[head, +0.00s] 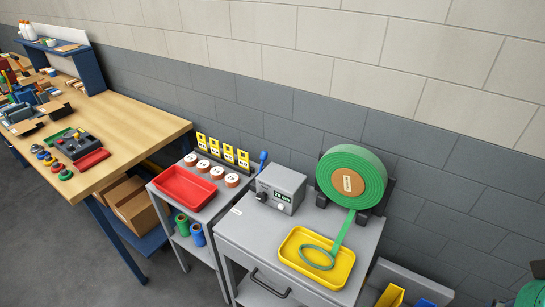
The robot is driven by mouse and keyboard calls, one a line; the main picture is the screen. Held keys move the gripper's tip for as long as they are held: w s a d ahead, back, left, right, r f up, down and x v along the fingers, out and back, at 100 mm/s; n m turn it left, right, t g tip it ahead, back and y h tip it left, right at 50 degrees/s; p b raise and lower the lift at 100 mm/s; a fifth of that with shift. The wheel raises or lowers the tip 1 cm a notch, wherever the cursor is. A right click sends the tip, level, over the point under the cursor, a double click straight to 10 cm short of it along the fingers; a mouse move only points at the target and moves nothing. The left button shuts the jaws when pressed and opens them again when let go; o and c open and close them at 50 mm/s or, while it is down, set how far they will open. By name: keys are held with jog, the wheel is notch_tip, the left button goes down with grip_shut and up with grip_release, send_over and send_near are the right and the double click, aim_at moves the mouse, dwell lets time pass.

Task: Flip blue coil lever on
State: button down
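A small blue upright piece (263,157) with a rounded top stands behind the left side of a grey control box (282,187). It looks like a lever, but its base is hidden and I cannot tell its on or off position. The box has a lit display, a black knob on its left and a pale knob on its front. A large green coil (351,171) stands on a dark holder at the right, and its strip runs down into a yellow tray (317,258). My gripper does not show in the head view.
The box and yellow tray stand on a grey cabinet (251,232) against the wall. A red tray (187,187), several small rolls and yellow cards are on the lower cart to the left. A wooden workbench (140,118) holds tools farther left. Floor (165,289) between them is clear.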

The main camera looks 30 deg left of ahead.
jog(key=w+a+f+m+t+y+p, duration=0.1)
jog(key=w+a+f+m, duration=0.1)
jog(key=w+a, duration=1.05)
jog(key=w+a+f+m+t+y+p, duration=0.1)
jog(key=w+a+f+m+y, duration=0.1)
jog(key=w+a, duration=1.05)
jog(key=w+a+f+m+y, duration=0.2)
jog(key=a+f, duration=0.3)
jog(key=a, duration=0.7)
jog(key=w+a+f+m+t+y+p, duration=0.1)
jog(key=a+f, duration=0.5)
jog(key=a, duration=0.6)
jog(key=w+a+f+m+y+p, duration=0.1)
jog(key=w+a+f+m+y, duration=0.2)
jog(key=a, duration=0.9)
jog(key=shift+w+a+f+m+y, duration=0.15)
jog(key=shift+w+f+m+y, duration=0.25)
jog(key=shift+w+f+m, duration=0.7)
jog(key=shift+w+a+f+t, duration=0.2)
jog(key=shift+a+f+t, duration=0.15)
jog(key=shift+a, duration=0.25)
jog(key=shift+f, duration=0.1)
